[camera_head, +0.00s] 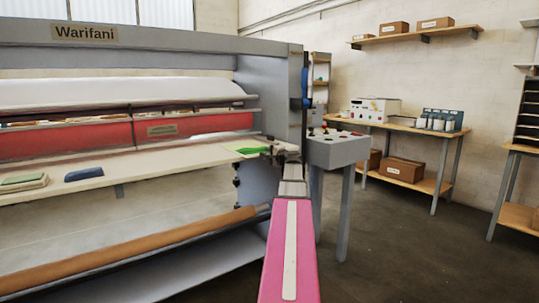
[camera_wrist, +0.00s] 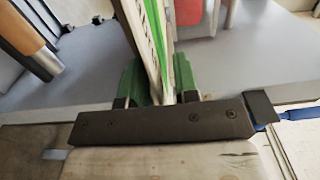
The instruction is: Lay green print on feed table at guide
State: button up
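The green print (camera_head: 251,150) shows as a small bright green patch at the right end of the cream feed table (camera_head: 150,164). In the wrist view the print (camera_wrist: 154,35) is a thin bright green strip, seen nearly edge-on, running in between the fingers. My gripper (camera_head: 270,149) is at that end of the table, beside the print. In the wrist view my gripper's dark green fingers (camera_wrist: 160,85) stand apart, with the pale edge and green strip between them. I cannot tell whether they touch the print. The guide is not clearly distinguishable.
The grey laminator (camera_head: 140,45) has red rollers (camera_head: 70,139) behind the table. A blue object (camera_head: 84,174) and a small stack (camera_head: 22,183) lie on its left part. A control box (camera_head: 338,149) stands close to the right of my arm. Open floor lies further right.

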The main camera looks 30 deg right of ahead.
jog(key=s+d, duration=0.1)
jog(key=s, duration=1.1)
jog(key=w+a+f+n+g+y, duration=0.25)
jog(key=a+f+n+g, duration=0.6)
jog(key=a+f, duration=1.75)
jog(key=s+a+f+n+g+h, duration=0.4)
jog(key=s+a+f+n+g, duration=0.4)
jog(key=s+a+f, duration=0.7)
jog(key=a+f+g, duration=0.1)
jog(key=a+f, duration=0.1)
jog(key=a, duration=0.2)
jog(key=shift+s+a, duration=0.15)
jog(key=shift+a, duration=0.05)
